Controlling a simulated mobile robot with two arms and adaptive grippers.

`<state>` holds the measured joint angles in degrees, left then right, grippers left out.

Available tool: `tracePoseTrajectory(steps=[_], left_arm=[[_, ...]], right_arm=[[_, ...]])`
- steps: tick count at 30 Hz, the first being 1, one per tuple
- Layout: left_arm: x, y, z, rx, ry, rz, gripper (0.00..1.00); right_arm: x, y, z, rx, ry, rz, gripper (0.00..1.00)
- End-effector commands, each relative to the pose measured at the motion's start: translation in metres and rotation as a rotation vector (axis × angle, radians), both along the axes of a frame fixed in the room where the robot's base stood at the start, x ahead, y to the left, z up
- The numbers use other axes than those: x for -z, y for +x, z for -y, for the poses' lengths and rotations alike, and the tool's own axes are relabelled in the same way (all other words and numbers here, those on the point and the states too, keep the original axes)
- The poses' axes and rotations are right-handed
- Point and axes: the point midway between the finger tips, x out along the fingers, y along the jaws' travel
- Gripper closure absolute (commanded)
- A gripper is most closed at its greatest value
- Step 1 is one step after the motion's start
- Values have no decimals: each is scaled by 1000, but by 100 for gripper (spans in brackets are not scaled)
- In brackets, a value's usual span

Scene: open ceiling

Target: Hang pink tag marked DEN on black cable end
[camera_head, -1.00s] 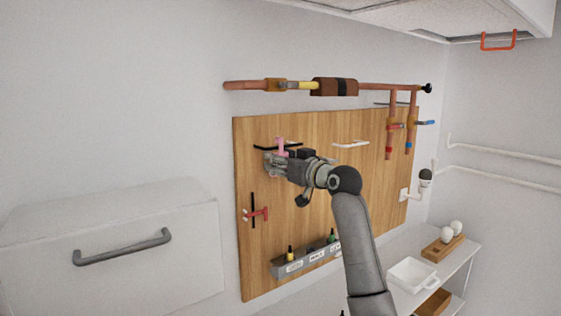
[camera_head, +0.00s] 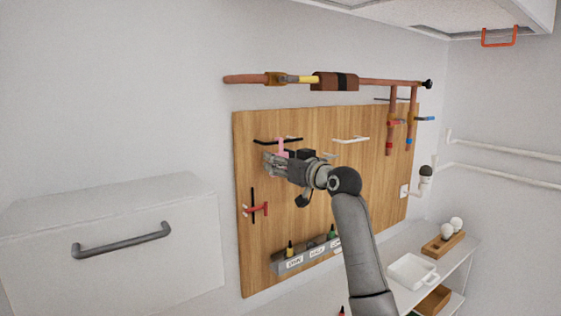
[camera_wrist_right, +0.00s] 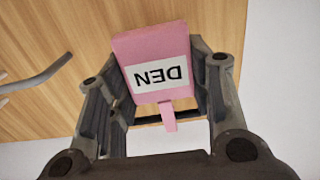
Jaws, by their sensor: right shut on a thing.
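The pink tag (camera_head: 281,148) is in my right gripper (camera_head: 269,160), in front of the wooden board. In the right wrist view the tag (camera_wrist_right: 152,55) sits between the two fingers (camera_wrist_right: 158,100), its white label reading DEN upside down. A small pink tab sticks out at its lower edge. The black cable end (camera_head: 292,140) sticks out near the board's upper left. The tag's top overlaps it in the head view; I cannot tell whether they touch. My left gripper is out of view.
A white hook-like piece (camera_head: 350,140) is right of the black one on the wooden board (camera_head: 330,195). Copper pipes (camera_head: 250,79) run above. A red-handled item (camera_head: 259,209) and a labelled grey rack (camera_head: 305,260) are lower. A grey rod (camera_wrist_right: 38,76) shows in the wrist view.

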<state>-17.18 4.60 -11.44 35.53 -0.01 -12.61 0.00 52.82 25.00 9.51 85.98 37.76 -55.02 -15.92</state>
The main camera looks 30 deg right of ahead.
Motion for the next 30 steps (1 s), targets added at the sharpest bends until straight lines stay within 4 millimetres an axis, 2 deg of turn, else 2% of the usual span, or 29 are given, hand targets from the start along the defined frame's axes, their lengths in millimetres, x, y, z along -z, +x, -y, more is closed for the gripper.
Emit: tracePoseTrajectory(steps=[5, 6, 12, 23, 26, 30], left_arm=[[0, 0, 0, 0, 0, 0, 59], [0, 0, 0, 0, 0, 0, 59], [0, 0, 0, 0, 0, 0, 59], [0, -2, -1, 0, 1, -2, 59], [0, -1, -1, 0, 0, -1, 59], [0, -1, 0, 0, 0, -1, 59]], right_arm=[[0, 0, 0, 0, 0, 1, 76], [0, 0, 0, 0, 0, 1, 52], [0, 0, 0, 0, 0, 0, 28], [0, -2, 0, 0, 0, 0, 28], [0, -8, 1, 1, -1, 0, 28], [1, -26, 3, 1, -2, 1, 28]])
